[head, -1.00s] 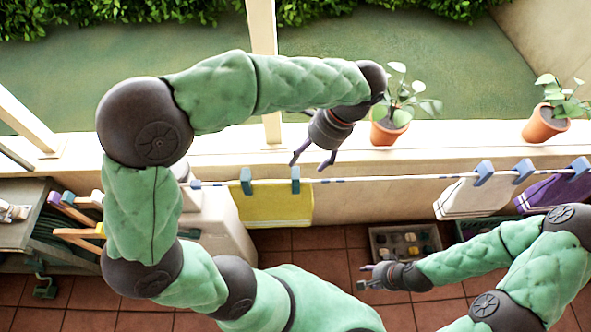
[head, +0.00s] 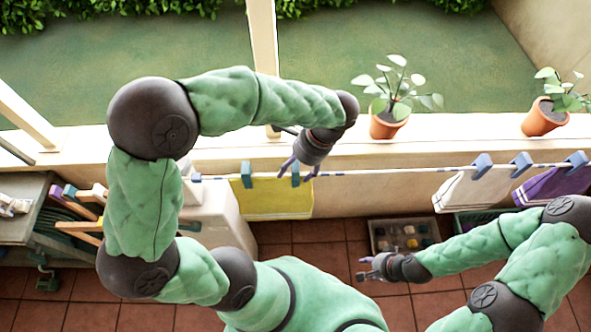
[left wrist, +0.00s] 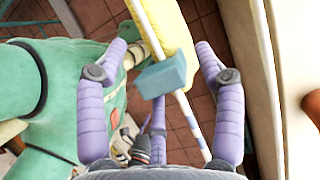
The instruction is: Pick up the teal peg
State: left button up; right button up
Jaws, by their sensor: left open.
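Two teal pegs clip a yellow cloth (head: 272,200) to the striped line. The left one (head: 246,175) stands clear of my grippers. The right one (head: 295,177) is at my left gripper (head: 298,170) and partly covered by it. In the left wrist view a teal peg (left wrist: 165,74) sits on the line between the spread purple fingers of my left gripper (left wrist: 159,52). The fingers are open and do not visibly touch it. My right gripper (head: 361,269) is empty above the tiled floor, its fingertips apart, far from the teal pegs.
The line (head: 390,172) runs in front of a cream ledge (head: 455,150) with two potted plants (head: 388,122) (head: 545,118). Blue pegs hold a white cloth (head: 468,192) and a purple cloth (head: 553,192) at right. A tray of several small items (head: 404,236) lies below.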

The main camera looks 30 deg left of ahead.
pick_arm(q)
jog(key=c, duration=1.1)
jog(key=shift+c, duration=0.2)
